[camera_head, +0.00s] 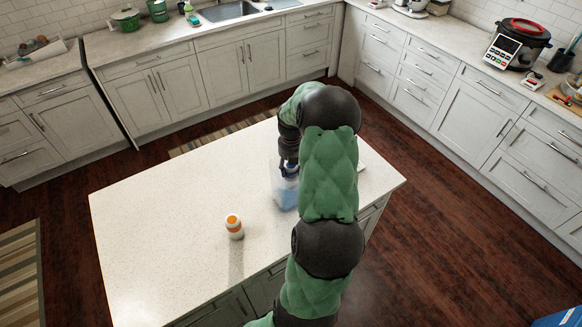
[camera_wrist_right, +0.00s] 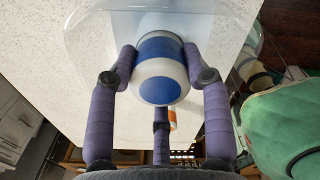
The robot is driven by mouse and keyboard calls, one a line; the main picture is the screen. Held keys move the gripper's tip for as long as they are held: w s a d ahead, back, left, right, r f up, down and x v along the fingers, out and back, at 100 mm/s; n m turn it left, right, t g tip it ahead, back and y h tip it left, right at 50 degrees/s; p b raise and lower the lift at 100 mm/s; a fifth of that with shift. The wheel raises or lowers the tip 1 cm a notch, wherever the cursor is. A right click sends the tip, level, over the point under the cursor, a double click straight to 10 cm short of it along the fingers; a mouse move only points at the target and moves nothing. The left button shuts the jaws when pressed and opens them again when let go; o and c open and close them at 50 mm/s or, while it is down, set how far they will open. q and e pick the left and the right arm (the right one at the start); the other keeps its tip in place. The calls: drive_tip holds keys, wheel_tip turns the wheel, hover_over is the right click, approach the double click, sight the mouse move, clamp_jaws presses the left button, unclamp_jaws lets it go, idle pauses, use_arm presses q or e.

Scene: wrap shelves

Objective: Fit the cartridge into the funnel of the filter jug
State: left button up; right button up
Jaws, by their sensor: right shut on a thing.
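My right gripper (camera_head: 288,170) is over the filter jug (camera_head: 284,194) on the island worktop. The jug is clear and bluish, partly hidden by my right arm. In the right wrist view my gripper (camera_wrist_right: 157,62) is shut on the cartridge (camera_wrist_right: 158,88), a white cylinder with a blue band and a blue round end. The jug's clear wall (camera_wrist_right: 95,22) shows behind the cartridge there. The funnel is not clear to see, and I cannot tell whether the cartridge touches it or is inside it. My left gripper is not in view.
A small white bottle with an orange top (camera_head: 234,227) stands on the worktop (camera_head: 150,215), left of and nearer than the jug. The left half of the worktop is otherwise bare. A pale object (camera_head: 361,167) shows partly behind my right arm.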

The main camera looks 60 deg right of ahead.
drive_tip(key=shift+f, duration=0.1)
drive_tip(key=o, duration=0.9)
drive_tip(key=shift+r, duration=0.25)
wheel_tip(320, 180, up, 12)
drive_tip(key=shift+f, duration=0.1)
idle(0.5)
